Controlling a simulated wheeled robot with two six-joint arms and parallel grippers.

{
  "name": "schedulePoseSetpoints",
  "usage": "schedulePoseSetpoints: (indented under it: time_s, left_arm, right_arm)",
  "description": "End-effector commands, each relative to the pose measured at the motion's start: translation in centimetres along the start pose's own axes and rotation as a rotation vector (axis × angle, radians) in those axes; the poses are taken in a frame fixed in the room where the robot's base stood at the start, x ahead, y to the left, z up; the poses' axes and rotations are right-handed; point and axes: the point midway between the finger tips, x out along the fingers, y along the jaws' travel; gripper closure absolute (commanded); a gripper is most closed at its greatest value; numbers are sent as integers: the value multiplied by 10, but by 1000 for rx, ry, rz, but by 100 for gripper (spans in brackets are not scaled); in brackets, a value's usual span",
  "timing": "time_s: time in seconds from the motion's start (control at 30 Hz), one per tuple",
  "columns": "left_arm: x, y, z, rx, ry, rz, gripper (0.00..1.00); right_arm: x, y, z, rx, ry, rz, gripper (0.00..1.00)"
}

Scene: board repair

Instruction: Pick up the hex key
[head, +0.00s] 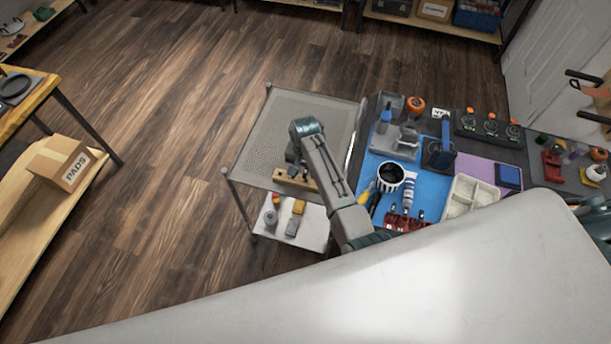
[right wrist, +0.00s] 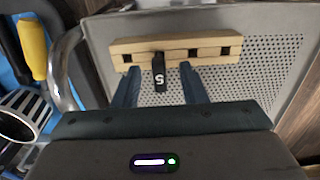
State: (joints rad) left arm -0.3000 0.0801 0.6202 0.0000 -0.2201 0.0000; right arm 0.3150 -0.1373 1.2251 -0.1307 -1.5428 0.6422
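A wooden block (right wrist: 212,45) with square holes lies on the perforated top of a grey cart; it also shows in the head view (head: 304,183). The black hex key (right wrist: 159,72), marked with a 5, sits at the block and points toward my right wrist camera. My right gripper (right wrist: 160,74) is open, with one finger on each side of the hex key and a visible gap to both. In the head view, my right gripper (head: 292,165) is over the block, partly hidden by its arm; the key cannot be made out there. My left gripper is not in view.
The cart's top (head: 290,125) is bare beyond the block. Its lower shelf (head: 312,228) holds small items. To the right, a workbench carries a blue mat (head: 368,170), a dark cup (head: 390,176), a cream tray (head: 470,195) and tools. A yellow handle (right wrist: 33,48) shows at left in the wrist view.

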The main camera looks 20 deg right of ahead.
Motion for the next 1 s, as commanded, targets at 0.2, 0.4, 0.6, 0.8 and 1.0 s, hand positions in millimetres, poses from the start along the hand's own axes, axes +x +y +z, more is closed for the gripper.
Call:
schedulePoseSetpoints:
  time_s: [0.2, 0.4, 0.6, 0.8, 1.0]
  left_arm:
    - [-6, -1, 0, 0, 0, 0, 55]
    - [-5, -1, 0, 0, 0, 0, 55]
    - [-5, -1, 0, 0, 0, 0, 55]
    - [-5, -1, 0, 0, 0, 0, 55]
    - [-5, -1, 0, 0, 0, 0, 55]
  right_arm:
    - [17, 1, 0, 0, 0, 1, 62]
    - [19, 0, 0, 0, 0, 0, 62]
    - [19, 0, 0, 0, 0, 0, 93]
    - [19, 0, 0, 0, 0, 0, 100]
    - [18, 0, -1, 0, 0, 0, 100]
